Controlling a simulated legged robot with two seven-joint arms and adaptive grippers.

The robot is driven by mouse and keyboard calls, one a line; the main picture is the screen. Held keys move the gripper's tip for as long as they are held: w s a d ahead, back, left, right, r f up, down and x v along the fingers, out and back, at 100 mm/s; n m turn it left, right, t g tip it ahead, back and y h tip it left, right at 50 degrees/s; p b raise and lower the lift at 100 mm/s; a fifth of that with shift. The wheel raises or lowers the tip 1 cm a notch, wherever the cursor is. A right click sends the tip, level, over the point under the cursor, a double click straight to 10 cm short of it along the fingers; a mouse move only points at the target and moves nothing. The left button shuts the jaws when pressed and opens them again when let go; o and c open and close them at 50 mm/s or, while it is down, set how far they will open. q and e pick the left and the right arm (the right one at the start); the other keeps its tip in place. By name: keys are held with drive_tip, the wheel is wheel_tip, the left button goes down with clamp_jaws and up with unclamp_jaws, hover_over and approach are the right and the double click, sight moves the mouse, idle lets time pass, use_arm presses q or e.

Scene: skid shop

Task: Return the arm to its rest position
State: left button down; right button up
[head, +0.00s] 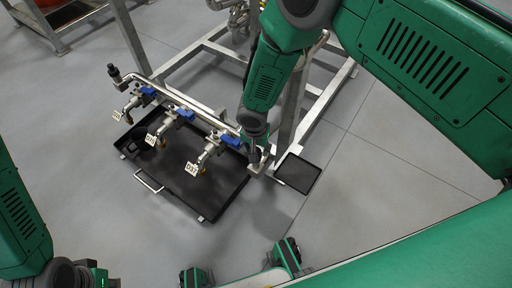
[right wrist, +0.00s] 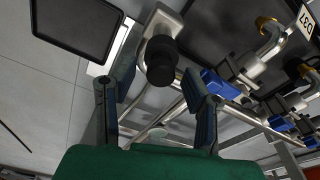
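My right arm reaches down from the upper right in the head view. Its gripper (head: 257,150) is at the right end of a metal pipe (head: 190,104), partly hidden by my own wrist. In the right wrist view, the two fingers of my right gripper (right wrist: 158,92) stand wide apart. A black round knob (right wrist: 161,66) on a metal fitting shows between and beyond the fingertips, with no finger visibly closed on it. My left arm shows at the left edge of the head view; I cannot make out its gripper.
Valves with blue handles (head: 186,114) and white tags (head: 151,139) line the pipe above a black tray (head: 216,192) with a handle (head: 149,181). A small black plate (head: 299,172) lies to the right. A metal frame (head: 213,47) stands behind. Grey floor (head: 370,190) is clear at right.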

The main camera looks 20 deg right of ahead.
drive_tip(key=o, duration=0.5)
drive_tip(key=shift+r+p, duration=2.85)
drive_tip(key=shift+r, duration=0.7)
clamp_jaws()
drive_tip(key=shift+f, duration=0.15)
